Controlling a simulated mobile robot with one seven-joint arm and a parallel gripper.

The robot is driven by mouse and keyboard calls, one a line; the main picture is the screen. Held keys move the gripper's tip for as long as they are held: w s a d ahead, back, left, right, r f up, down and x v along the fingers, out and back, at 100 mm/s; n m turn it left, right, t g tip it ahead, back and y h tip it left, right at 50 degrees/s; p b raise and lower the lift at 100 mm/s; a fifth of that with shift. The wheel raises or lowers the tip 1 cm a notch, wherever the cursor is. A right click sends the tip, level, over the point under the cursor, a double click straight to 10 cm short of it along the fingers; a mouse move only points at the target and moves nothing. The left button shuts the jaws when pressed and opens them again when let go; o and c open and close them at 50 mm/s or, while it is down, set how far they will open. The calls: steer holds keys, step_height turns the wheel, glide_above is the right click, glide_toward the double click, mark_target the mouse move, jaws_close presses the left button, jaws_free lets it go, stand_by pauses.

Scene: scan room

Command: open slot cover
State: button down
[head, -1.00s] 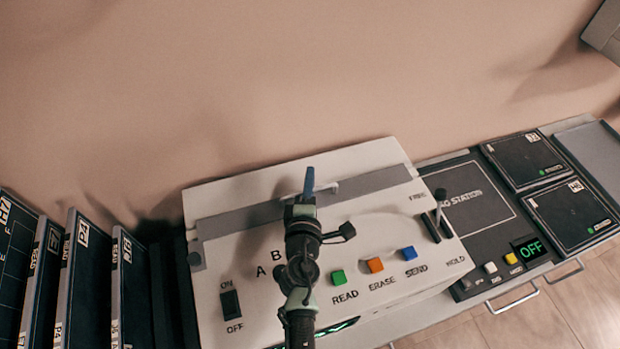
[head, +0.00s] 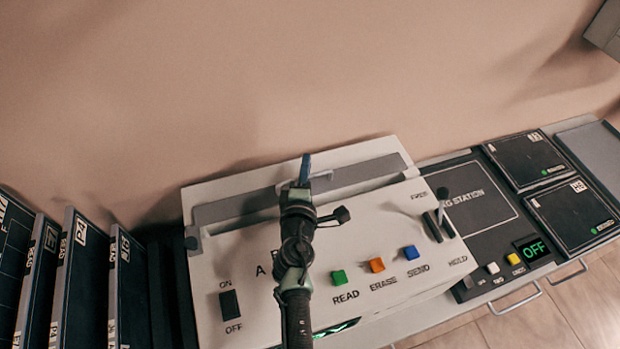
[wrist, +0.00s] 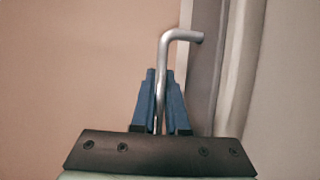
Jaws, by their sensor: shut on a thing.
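The slot cover looks like the long grey strip (head: 368,175) across the top of the white machine (head: 420,262). A bent metal handle (wrist: 163,65) fills the middle of the wrist view, and a pale part of it shows beside my fingers in the head view (head: 322,178). My gripper (head: 305,170) has blue fingers, also seen in the wrist view (wrist: 160,100), shut on the handle's straight part. My arm hides the middle of the strip and part of the A/B markings.
The machine's front has an ON/OFF switch (head: 230,304), green, orange and blue buttons (head: 377,265) and a FREE/HOLD lever (head: 441,210). Dark upright plates (head: 75,265) stand at left. A dark station (head: 475,215) reading OFF is at right. The wall lies close behind.

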steer(key=w, duration=0.1)
steer(key=w+a+b, duration=0.1)
steer(key=w, duration=0.1)
steer(key=shift+w+f, duration=0.1)
steer(key=shift+w, duration=0.1)
steer(key=c, duration=1.2)
jaws_free()
steer(key=p+v, duration=0.2)
steer(key=v, duration=1.1)
